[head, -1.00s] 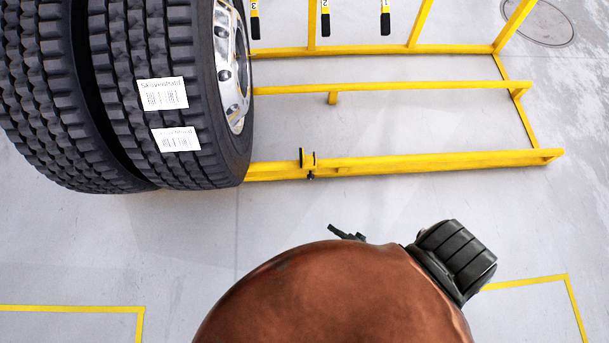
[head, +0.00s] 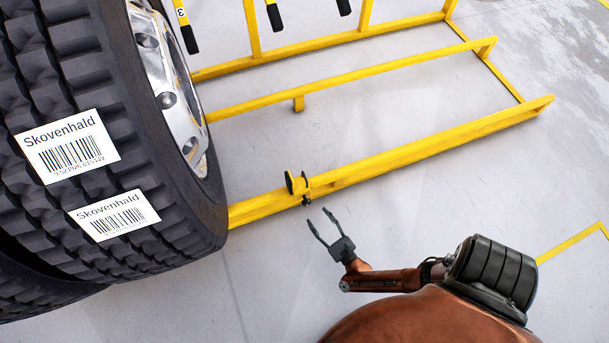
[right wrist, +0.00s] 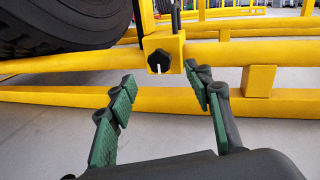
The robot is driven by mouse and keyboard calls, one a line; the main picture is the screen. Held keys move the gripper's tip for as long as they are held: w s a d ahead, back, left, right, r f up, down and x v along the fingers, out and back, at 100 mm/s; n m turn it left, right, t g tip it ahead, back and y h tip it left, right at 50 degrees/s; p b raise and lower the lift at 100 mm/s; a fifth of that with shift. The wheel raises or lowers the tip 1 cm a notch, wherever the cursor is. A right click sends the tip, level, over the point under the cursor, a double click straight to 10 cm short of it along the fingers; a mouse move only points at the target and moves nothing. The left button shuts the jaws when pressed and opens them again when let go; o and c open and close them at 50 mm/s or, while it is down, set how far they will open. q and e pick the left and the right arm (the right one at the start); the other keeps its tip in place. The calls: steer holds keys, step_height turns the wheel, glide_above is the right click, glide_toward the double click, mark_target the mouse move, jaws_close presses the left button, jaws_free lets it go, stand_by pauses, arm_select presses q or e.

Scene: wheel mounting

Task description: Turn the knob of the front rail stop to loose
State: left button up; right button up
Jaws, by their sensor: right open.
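The front rail stop (head: 298,184) is a yellow bracket with a black plate, on the front yellow rail just right of the wheel. Its black knob (head: 307,202) faces me; in the right wrist view the knob (right wrist: 159,61) is a dark lobed disc with a light mark at its lower edge. My right gripper (head: 317,225) is open and empty, a short way in front of the knob and apart from it. In the right wrist view its green-padded fingers (right wrist: 163,84) spread to either side below the knob. My left gripper is not in view.
A large tyre (head: 120,130) with white labels stands on the rack at left, close to the stop. The yellow rack (head: 440,145) runs to the right, its rails bare there. Black-handled hanging tools (head: 273,17) show at the back. The floor before the rack is clear.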

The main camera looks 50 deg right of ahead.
mark_target(308, 203)
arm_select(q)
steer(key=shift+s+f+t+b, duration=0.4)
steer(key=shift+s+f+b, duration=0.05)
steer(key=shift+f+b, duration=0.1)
arm_select(e)
steer(key=shift+x, duration=3.35)
steer(key=shift+a, duration=0.1)
steer(key=shift+c, duration=0.4)
